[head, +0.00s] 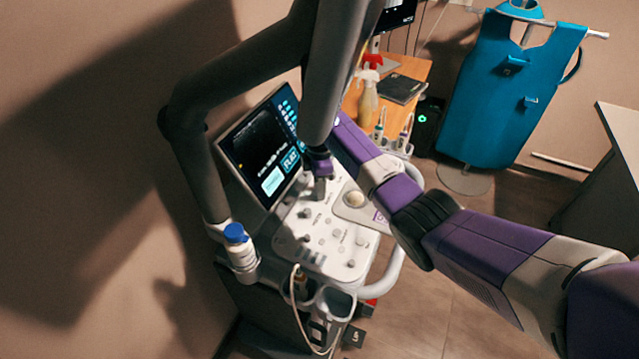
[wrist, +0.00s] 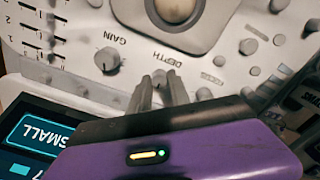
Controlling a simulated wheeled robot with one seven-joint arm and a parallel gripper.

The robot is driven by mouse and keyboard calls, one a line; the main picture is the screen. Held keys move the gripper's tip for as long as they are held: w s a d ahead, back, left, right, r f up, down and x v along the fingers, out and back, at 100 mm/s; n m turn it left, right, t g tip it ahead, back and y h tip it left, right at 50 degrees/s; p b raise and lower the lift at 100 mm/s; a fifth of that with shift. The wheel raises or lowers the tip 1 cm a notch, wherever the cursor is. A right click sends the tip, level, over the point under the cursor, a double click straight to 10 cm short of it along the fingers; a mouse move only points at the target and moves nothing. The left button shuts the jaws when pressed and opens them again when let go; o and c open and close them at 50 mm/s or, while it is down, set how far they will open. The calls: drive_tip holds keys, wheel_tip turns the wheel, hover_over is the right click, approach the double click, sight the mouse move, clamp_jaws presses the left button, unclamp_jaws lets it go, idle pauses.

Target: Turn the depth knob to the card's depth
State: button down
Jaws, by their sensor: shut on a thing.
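The depth knob (wrist: 160,76) is on the pale control panel (head: 322,262), just behind the printed word DEPTH in the wrist view. My gripper (wrist: 158,88) is shut on it, with a finger on each side, and little of the knob shows. In the head view my gripper (head: 319,187) points down at the panel close to the screen; there the knob is hidden by the fingers. The knob's pointer and setting cannot be read. I cannot make out a depth card in either view.
The lit scanner screen (head: 262,150) stands right beside my gripper. The gain knob (wrist: 107,59) and the trackball (wrist: 175,8) are near the depth knob. A blue-capped bottle (head: 240,245) sits in a holder at the panel's left. A wooden side table (head: 415,68) is behind.

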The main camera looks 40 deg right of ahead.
drive_tip(key=shift+m+p, duration=0.95)
drive_tip(key=shift+m, duration=1.15)
drive_tip(key=c, duration=1.2)
unclamp_jaws()
drive_tip(key=shift+r+b, duration=0.5)
drive_tip(key=shift+r, duration=3.45)
